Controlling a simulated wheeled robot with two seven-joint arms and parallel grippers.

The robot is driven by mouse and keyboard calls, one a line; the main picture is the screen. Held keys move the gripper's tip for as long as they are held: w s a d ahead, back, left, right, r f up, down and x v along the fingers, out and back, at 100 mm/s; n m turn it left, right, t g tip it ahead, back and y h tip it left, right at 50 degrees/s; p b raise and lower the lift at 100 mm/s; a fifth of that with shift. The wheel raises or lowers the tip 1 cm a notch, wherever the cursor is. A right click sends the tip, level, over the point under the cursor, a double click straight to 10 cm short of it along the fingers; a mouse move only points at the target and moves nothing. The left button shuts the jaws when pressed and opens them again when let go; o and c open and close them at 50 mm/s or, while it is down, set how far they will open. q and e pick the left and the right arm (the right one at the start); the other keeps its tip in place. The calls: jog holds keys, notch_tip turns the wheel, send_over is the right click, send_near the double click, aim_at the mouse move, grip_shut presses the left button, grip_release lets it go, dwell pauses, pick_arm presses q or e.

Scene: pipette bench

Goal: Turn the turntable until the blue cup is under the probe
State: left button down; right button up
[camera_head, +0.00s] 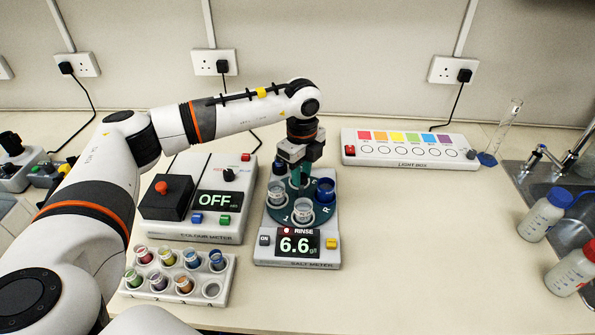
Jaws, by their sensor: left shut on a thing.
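The turntable is a dark teal disc (287,216) on the white salt meter (297,258). A blue cup (325,190) stands at its right side. A clear cup (303,210) stands at the front and another pale cup (277,194) at the left. My left gripper (300,168) points down over the disc, shut on the teal knob (298,183) at its middle. The probe is not clearly visible; my gripper and wrist hide the back of the disc. The meter's display (296,244) reads 6.6, with RINSE above it. My right gripper is not in view.
The colour meter (215,217), reading OFF, stands left of the salt meter. A white rack (190,284) with several coloured cups lies in front of it. A light box (410,150) is behind right. Bottles (543,217) and a sink are far right. Bench right of the salt meter is clear.

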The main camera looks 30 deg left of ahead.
pick_arm(q)
jog(key=c, duration=1.1)
grip_release()
jog(key=shift+c, duration=0.2)
notch_tip(320, 180, up, 12)
jog(key=b, duration=0.3)
